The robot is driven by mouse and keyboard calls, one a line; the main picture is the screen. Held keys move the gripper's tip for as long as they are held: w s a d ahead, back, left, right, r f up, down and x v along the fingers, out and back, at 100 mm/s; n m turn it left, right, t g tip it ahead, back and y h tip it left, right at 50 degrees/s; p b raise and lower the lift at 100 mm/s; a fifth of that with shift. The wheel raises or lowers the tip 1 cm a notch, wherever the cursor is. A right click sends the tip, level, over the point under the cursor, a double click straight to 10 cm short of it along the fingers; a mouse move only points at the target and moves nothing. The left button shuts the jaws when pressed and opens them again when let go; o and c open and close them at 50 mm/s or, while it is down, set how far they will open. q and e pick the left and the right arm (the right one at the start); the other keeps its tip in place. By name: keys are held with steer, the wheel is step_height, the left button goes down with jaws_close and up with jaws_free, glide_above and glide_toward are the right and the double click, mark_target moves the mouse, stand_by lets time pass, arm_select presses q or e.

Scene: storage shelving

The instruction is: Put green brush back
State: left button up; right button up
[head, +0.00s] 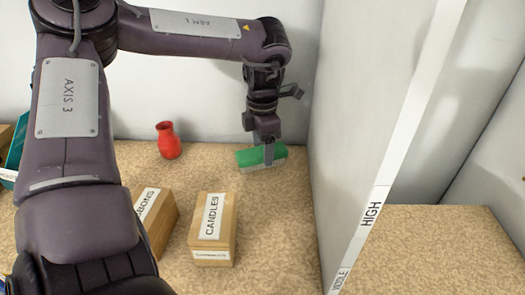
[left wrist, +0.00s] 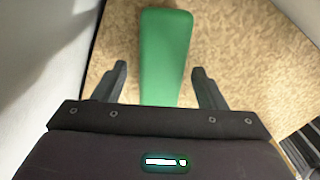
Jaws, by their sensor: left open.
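The green brush (head: 262,156) has a green back and pale bristles. It lies on the speckled shelf surface near the back, beside the tall grey divider. My left gripper (head: 268,140) is right above the brush, its fingers pointing down. In the left wrist view the brush (left wrist: 163,55) runs away from me, between the two open fingers (left wrist: 162,85). The fingers appear apart from its sides; the near end of the brush is hidden by the gripper body. My right gripper does not show.
A red vase (head: 168,141) stands at the back left of the brush. A box labelled CANDLES (head: 213,245) and another wooden box (head: 160,225) stand in front. The tall divider (head: 365,120) rises close on the right. The surface beyond it (head: 450,240) is clear.

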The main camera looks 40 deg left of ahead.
mark_target(262, 150)
arm_select(q)
step_height(262, 150, up, 10)
steer(key=shift+r+p, duration=0.15)
steer(key=shift+p, duration=0.2)
stand_by(0.4)
